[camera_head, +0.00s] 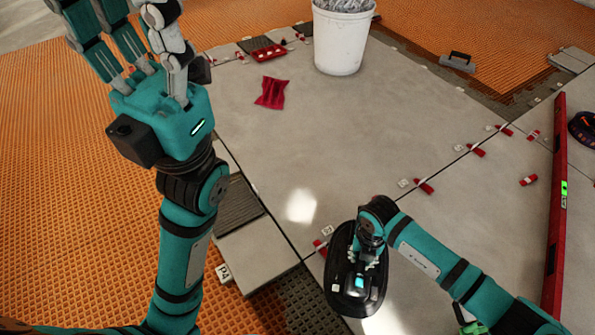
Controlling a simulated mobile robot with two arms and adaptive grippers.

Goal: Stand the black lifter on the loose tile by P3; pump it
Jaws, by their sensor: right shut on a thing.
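The black lifter (338,290) is an oval black device in the lower middle of the head view, over the edge of a large grey tile. My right gripper (365,264) is shut on its top, covering the handle. I cannot tell whether its underside touches the tile. My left gripper (128,35) is raised at the upper left, empty, with its fingers spread open and some tips cut off by the frame. A tag marked P4 (224,273) stands by a smaller tile piece. I cannot read P3 on any tag; a small white tag (327,231) is beside the lifter.
A white bucket (338,45) stands at the back, with a red cloth (271,92) near it. Red wedges (424,186) line the joints. A long red level (556,210) lies at right. A grey-handled trowel (457,61) lies at the back. Dark mortar (300,300) shows left of the lifter.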

